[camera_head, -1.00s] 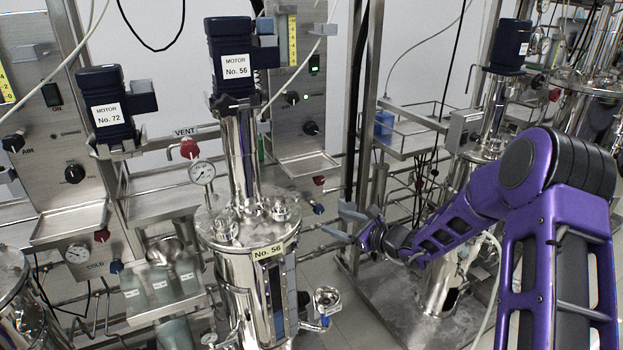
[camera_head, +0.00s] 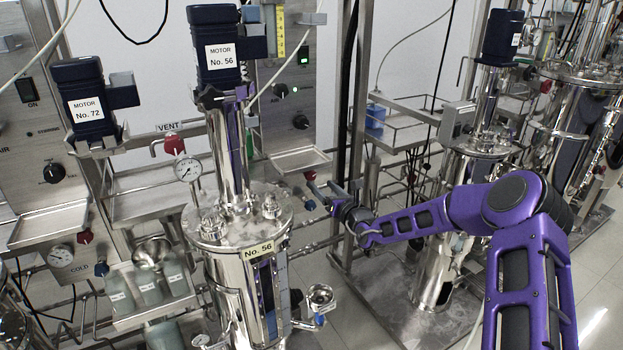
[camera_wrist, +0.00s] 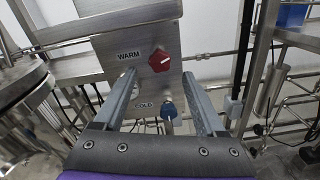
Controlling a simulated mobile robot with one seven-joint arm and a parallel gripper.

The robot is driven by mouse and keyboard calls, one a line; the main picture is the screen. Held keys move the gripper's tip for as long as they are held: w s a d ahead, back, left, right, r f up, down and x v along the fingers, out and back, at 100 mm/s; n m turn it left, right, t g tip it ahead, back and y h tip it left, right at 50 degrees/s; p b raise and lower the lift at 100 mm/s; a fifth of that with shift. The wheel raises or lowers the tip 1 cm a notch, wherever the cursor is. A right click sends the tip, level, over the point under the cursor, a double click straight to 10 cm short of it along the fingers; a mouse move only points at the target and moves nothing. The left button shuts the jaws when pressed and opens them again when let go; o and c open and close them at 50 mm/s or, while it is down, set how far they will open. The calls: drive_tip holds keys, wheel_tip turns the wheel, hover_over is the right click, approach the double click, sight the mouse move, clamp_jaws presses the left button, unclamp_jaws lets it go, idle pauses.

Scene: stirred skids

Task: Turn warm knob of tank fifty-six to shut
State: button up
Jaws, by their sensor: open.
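The warm knob is a red knob (camera_wrist: 160,60) beside the WARM label in the wrist view, on a steel panel ahead of my gripper. In the head view the red knob (camera_head: 310,176) is small, left of my gripper (camera_head: 335,190). The blue cold knob (camera_wrist: 168,110) sits below it beside the COLD label; it also shows in the head view (camera_head: 310,205). My gripper (camera_wrist: 162,95) is open and empty, its two fingers pointing toward the panel. The red knob lies beyond the fingertips, apart from them. Tank No. 56 (camera_head: 240,245) stands to the left.
A steel tray (camera_head: 297,160) sticks out above the knobs. Pipes run behind the knobs.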

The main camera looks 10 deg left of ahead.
sight(312, 177)
drive_tip(key=x, duration=0.7)
drive_tip(key=shift+b, duration=0.35)
clamp_jaws()
